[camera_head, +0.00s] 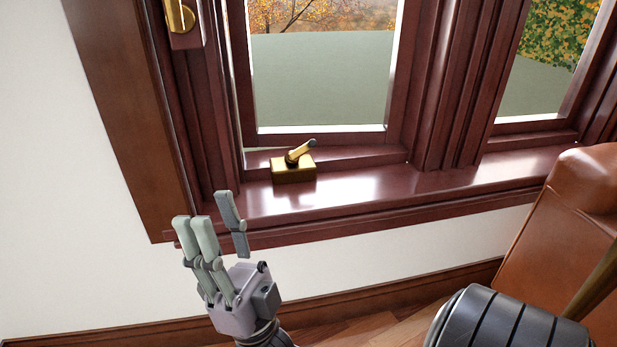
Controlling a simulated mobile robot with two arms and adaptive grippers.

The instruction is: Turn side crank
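The side crank (299,153) is a short gold handle with a dark tip, pointing up and to the right. It sits on a gold box-shaped base (293,171) on the dark red-brown window sill, below the left window sash (320,138). My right gripper (216,222) is in front of the sill, below and left of the crank. Its grey fingers point up and are spread apart, with nothing between them. It is apart from the crank. My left gripper is not in view.
A brass latch (180,16) is on the window frame at the upper left. A brown leather chair (580,220) stands at the right, near the sill. The sill (420,190) right of the crank is clear. White wall lies below and left of the window.

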